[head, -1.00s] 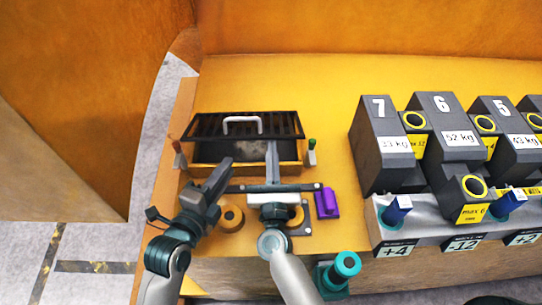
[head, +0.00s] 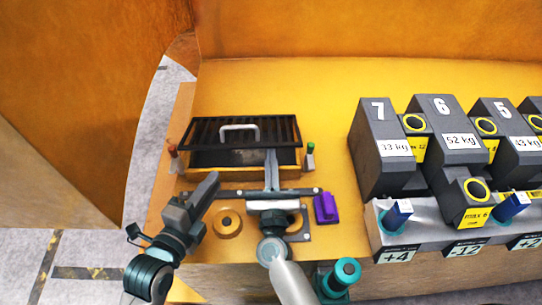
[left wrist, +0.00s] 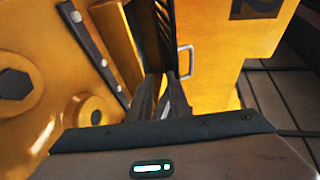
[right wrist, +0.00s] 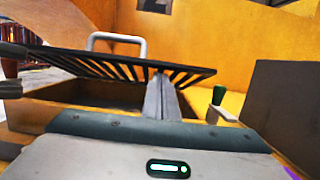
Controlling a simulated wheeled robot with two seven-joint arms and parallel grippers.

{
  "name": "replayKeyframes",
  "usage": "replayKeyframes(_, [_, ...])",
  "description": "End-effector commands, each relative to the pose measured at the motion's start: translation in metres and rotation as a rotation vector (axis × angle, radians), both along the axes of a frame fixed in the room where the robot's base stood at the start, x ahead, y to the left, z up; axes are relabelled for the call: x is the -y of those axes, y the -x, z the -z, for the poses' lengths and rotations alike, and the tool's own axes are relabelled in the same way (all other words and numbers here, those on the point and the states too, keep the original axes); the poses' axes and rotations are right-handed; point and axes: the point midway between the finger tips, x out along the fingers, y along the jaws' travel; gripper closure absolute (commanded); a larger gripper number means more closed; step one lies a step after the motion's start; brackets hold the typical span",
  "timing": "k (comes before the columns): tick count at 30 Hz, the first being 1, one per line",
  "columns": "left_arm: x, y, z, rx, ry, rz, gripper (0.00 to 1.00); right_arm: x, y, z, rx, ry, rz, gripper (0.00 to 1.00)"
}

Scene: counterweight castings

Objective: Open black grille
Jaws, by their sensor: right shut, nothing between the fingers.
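The black grille (head: 205,133), with its pale handle (head: 240,127), lies over a yellow box (head: 255,171). In the right wrist view the grille (right wrist: 110,63) is tilted, with a gap between it and the dark box interior. My right gripper (head: 271,153) is shut and empty; its fingertips are at the grille's front edge, seemingly under it, though contact is unclear. My left gripper (head: 212,178) is in front of the box at left, apart from the grille. A narrow gap shows between its fingers in the left wrist view (left wrist: 163,80).
A dark bar (head: 230,194) runs across in front of the box. A yellow ring (head: 227,224) and a purple block (head: 326,208) sit nearby. Red (head: 173,151) and green (head: 310,148) handles flank the box. Numbered grey weights (head: 377,140) stand at right. The bench behind is clear.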

Motion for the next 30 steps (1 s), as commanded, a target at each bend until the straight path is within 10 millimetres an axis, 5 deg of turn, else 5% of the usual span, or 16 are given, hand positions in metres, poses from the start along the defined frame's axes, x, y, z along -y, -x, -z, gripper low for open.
replayKeyframes(16, [-0.16, -0.033, 0.044, -0.102, -0.244, -0.209, 0.83, 0.0, 0.0, -0.002, 0.003, 0.0, 0.001, 1.0])
replayKeyframes(26, [-0.184, -0.042, 0.132, -0.263, -0.07, -0.338, 0.83, 0.0, 0.0, -0.002, 0.003, 0.0, 0.001, 1.0])
replayKeyframes(30, [-0.195, -0.04, 0.184, -0.354, 0.029, -0.418, 0.83, 0.0, 0.0, -0.002, 0.003, 0.0, 0.001, 1.0])
